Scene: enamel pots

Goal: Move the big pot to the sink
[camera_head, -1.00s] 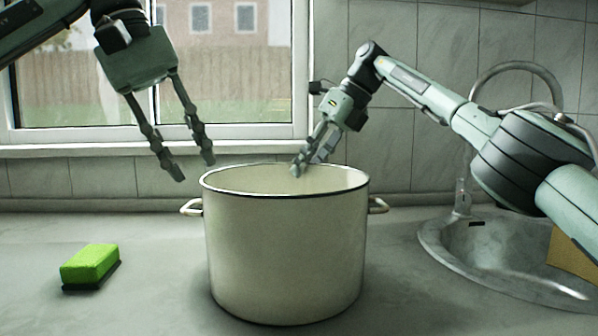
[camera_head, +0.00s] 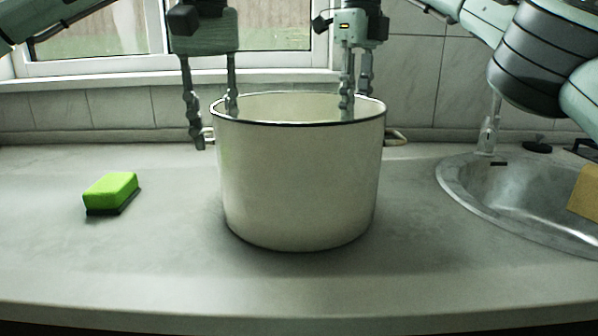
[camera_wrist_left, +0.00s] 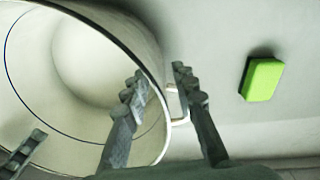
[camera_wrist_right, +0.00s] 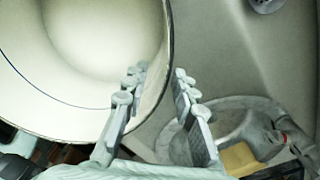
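The big cream enamel pot (camera_head: 300,185) stands upright on the counter with a dark rim and a handle on each side. My left gripper (camera_head: 214,126) points down at its left rim, open, one finger inside and one outside near the left handle; the left wrist view shows the pot wall (camera_wrist_left: 153,45) between the fingers. My right gripper (camera_head: 355,97) points down at the right back rim, open; the right wrist view shows the rim (camera_wrist_right: 168,50) between its fingers. The metal sink (camera_head: 462,190) is set in the counter to the right.
A green sponge (camera_head: 110,188) lies on the counter to the left. A tap (camera_head: 488,135) stands behind the sink, and a yellow-tan block (camera_head: 585,195) is at the sink's right. The counter in front of the pot is clear. A window and tiled wall are behind.

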